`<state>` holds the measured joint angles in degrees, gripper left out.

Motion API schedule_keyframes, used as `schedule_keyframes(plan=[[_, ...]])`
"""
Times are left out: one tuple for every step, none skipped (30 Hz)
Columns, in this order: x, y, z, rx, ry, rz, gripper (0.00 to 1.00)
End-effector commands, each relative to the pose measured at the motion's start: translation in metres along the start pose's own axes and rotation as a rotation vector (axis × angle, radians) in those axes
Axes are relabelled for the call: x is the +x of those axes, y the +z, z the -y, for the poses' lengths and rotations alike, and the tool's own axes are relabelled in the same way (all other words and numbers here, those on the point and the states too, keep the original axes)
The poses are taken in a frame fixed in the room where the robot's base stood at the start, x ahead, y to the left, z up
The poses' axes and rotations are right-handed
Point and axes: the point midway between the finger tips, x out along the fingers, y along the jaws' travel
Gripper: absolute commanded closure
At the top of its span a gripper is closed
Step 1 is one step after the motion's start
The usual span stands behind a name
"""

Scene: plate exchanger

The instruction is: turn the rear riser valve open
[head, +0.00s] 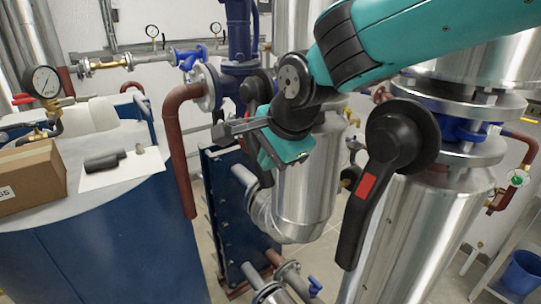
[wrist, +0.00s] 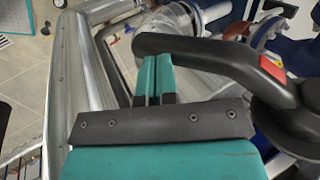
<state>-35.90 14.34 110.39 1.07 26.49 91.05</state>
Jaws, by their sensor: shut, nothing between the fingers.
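The rear riser valve has a black lever. In the head view its round hub (head: 257,88) shows behind my wrist, and my gripper (head: 280,150) covers much of the lever. In the wrist view a black lever with a red label (wrist: 205,46) runs from a hub at the right leftward, just beyond my fingertips. My gripper (wrist: 153,62) is shut and empty, its teal fingers together close to the lever's outer part. I cannot tell whether they touch it.
A nearer valve with a big black lever and red label (head: 380,170) hangs down on the right silver riser. A brown-red pipe (head: 177,150) and a blue plate exchanger (head: 225,220) stand left of my gripper. A blue cabinet (head: 100,245) carries a cardboard box (head: 30,180).

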Motion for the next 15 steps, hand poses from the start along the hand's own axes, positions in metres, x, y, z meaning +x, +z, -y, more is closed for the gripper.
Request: schedule_keyframes(plan=[[0.000,0.000,0.000,0.000,0.000,0.000,1.00],[0.000,0.000,0.000,0.000,0.000,0.000,1.00],[0.001,0.000,0.000,0.000,0.000,0.000,1.00],[0.001,0.000,0.000,0.000,0.000,0.000,1.00],[0.002,0.000,0.000,0.000,0.000,0.000,1.00],[0.003,0.000,0.000,0.000,0.000,0.000,1.00],[0.005,0.000,0.000,0.000,0.000,0.000,1.00],[0.006,0.000,0.000,0.000,0.000,0.000,1.00],[0.007,0.000,0.000,0.001,0.001,0.000,1.00],[0.008,0.000,0.001,0.001,0.001,0.000,1.00],[0.008,0.000,0.001,0.001,0.001,0.000,1.00],[0.009,0.000,0.001,0.001,0.002,0.000,1.00],[0.010,0.000,0.001,0.001,0.002,0.000,1.00],[0.011,0.000,0.001,0.001,0.002,0.001,1.00],[0.012,0.000,0.001,0.001,0.003,0.001,1.00]])
